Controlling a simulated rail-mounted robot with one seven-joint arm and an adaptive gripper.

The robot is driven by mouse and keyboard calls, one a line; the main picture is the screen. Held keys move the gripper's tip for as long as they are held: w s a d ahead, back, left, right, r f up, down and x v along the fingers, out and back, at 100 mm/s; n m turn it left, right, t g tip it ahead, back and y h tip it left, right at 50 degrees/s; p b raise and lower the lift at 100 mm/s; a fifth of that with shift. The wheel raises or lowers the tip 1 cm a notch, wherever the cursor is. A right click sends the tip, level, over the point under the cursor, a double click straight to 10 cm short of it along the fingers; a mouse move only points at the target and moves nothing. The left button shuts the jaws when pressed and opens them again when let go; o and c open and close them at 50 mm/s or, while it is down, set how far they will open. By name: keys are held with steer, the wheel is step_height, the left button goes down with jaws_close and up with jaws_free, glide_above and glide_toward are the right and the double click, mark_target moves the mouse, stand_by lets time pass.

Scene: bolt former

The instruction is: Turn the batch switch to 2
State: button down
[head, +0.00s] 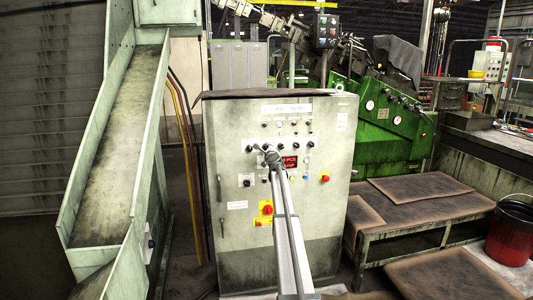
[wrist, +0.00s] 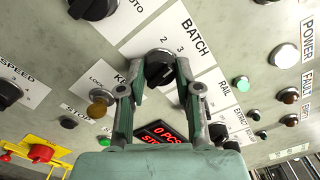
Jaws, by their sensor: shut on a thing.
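The batch switch (wrist: 158,68) is a black rotary knob on a white plate labelled BATCH. The numerals 2 and 3 show on the plate above and right of the knob. My gripper (wrist: 159,76) has its two green-grey fingers on either side of the knob and is shut on it. I cannot tell for sure which numeral the knob points at. In the head view my gripper (head: 271,158) is at the front of the grey control cabinet (head: 235,150), and it hides the switch there.
A red-lit display (wrist: 160,132) sits just below the switch. Other black knobs (wrist: 92,8), a key switch (wrist: 100,104) and a green button (wrist: 240,83) are close by. A red-and-yellow switch (head: 266,209) is lower on the cabinet. A chute (head: 115,150) stands at left.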

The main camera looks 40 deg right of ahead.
steer(key=n+b, duration=0.3)
steer(key=shift+f, duration=0.2)
steer(key=n+b, duration=0.3)
steer(key=shift+r, duration=0.1)
steer(key=shift+r+n+b, duration=0.1)
steer(key=shift+n+b, duration=0.35)
steer(key=shift+n, duration=0.05)
steer(key=shift+r, duration=0.1)
steer(key=c, duration=0.8)
jaws_free()
steer(key=v, duration=1.2)
